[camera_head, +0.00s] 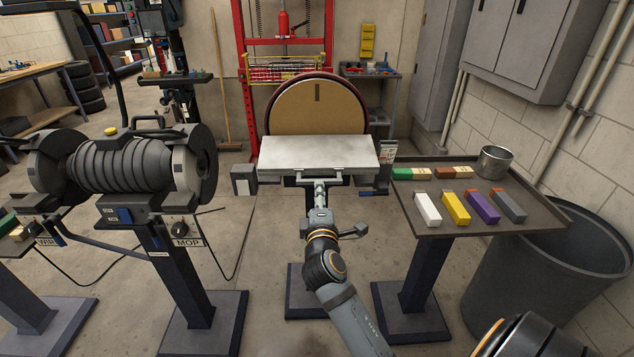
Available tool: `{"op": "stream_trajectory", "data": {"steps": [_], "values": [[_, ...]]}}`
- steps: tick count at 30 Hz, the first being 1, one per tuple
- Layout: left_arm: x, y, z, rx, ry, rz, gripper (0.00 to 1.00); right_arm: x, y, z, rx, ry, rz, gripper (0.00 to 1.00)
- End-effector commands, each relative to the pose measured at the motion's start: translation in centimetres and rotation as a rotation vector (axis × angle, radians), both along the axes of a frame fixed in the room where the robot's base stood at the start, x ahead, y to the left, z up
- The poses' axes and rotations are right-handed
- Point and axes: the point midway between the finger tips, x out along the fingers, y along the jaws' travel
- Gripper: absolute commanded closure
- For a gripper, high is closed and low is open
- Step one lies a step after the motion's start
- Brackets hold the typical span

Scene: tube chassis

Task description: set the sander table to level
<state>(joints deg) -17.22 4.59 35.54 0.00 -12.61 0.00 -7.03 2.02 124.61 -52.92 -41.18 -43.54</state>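The sander table (318,152) is a pale metal plate in front of the brown sanding disc (318,108), at the centre of the head view. Its exact tilt is hard to judge from this view. A bar handle (338,178) runs along below its front edge. My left gripper is not in view.
A buffing machine (130,165) stands at left. At right, a tray stand (440,225) carries coloured bars and a metal cup (494,160), beside a large dark bin (560,270). A red press frame (240,60) stands behind the sander. Floor between the buffer and sander is open.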

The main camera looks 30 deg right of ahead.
Motion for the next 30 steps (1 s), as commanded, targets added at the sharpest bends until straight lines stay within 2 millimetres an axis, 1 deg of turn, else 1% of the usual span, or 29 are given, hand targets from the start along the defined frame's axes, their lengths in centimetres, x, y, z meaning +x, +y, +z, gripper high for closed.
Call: {"op": "stream_trajectory", "data": {"steps": [1, 3, 6, 9, 13, 20, 27, 28, 30], "values": [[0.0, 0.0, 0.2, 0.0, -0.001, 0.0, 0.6, 1.0, -0.7, 0.4, -0.008, -0.001, -0.002, 0.65], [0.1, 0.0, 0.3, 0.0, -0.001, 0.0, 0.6, 2.3, -1.4, 0.3, -0.004, -0.001, -0.001, 0.65], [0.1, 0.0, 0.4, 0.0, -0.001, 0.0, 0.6, 3.7, -2.4, 0.2, -0.002, 0.0, -0.002, 0.65], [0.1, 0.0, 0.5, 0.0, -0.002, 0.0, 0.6, 4.7, -3.0, 0.2, 0.0, 0.0, -0.001, 0.65], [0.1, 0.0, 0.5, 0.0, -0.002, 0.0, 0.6, 5.3, -3.3, 0.1, 0.001, -0.001, -0.001, 0.65], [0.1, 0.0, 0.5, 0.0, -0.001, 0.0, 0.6, 5.3, -3.3, 0.1, 0.002, 0.0, -0.001, 0.65], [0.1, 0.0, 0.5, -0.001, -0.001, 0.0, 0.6, 5.3, -3.3, 0.1, 0.002, 0.0, -0.001, 0.97], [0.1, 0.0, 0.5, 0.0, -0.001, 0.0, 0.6, 5.3, -3.3, 0.1, 0.002, 0.0, -0.001, 1.0], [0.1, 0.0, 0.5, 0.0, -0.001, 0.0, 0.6, 5.3, -3.3, 0.1, 0.002, 0.0, -0.001, 1.0]]}}
